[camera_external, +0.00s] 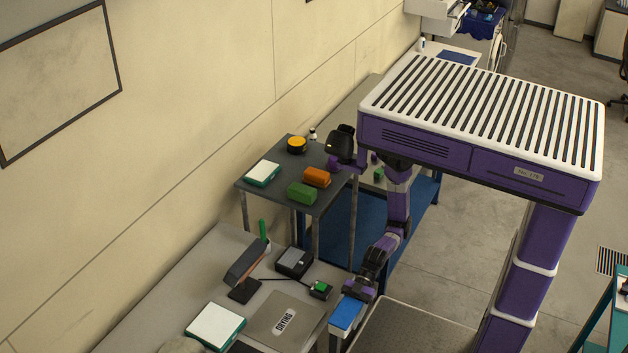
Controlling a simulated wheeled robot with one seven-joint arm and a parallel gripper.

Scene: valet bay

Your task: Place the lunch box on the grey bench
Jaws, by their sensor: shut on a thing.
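My gripper (357,292) is at the lower middle, shut on a blue box (346,314) with a pale lower edge, which I take to be the lunch box. The box hangs at the right edge of the light grey bench (215,258); I cannot tell whether it touches the bench. The fingertips are small and partly hidden by the wrist. The bench carries a flat grey panel marked "DRYING" (272,318), next to the blue box.
A white-topped teal box (215,326), a dark box (294,262), a small green-topped device (320,290) and a tilted dark stand (246,264) crowd the bench. Behind stands a dark grey table (322,200) with green (302,193) and orange (317,177) boxes.

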